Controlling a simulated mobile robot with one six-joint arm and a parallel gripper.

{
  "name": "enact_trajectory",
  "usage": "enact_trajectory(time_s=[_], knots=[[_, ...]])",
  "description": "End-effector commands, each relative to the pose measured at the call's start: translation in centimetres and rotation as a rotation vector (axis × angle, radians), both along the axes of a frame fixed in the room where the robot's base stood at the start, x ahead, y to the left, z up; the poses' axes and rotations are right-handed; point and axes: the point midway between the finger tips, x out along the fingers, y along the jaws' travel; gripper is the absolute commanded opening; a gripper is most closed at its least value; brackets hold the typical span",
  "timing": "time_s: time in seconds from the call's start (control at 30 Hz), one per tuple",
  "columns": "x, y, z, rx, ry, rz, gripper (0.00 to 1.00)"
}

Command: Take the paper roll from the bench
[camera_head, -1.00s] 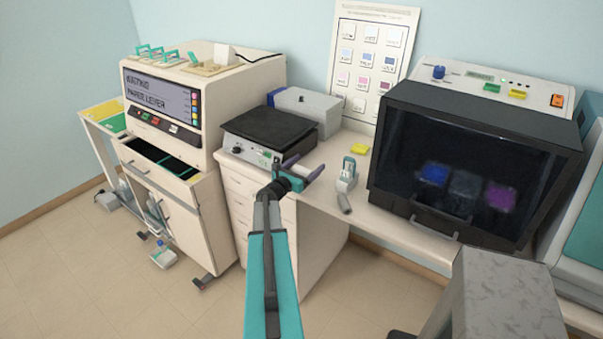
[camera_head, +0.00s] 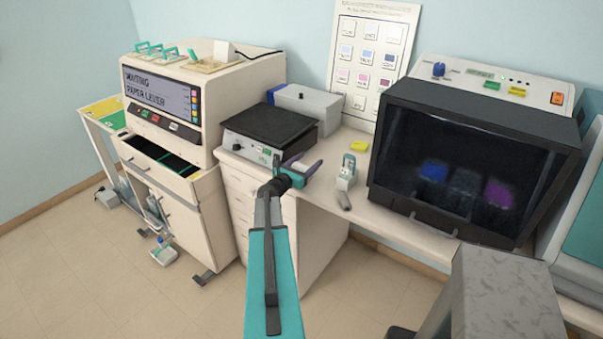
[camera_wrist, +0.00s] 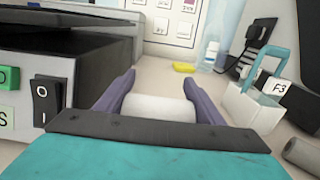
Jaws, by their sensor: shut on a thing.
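The paper roll (camera_wrist: 158,108) is a white cylinder, seen in the wrist view between the two purple fingers of my gripper (camera_wrist: 158,98). The fingers are shut on it from its left and right ends. Whether the roll still touches the bench top I cannot tell.
The hotplate (camera_head: 262,132) with its switch (camera_wrist: 46,102) is close on the left. A white holder with a teal handle (camera_head: 347,172) stands close on the right, with a grey cylinder (camera_head: 343,200) before it. A yellow block (camera_head: 359,146) lies behind. A dark-windowed cabinet (camera_head: 460,165) stands further right.

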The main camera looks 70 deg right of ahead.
Motion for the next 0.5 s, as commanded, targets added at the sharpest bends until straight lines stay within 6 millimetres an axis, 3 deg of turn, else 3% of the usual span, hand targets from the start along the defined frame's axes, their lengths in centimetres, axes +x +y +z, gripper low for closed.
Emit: enact_trajectory(time_s=[0.5], knots=[[0.02,0.05,0.82,-0.001,-0.002,0.000,0.37]])
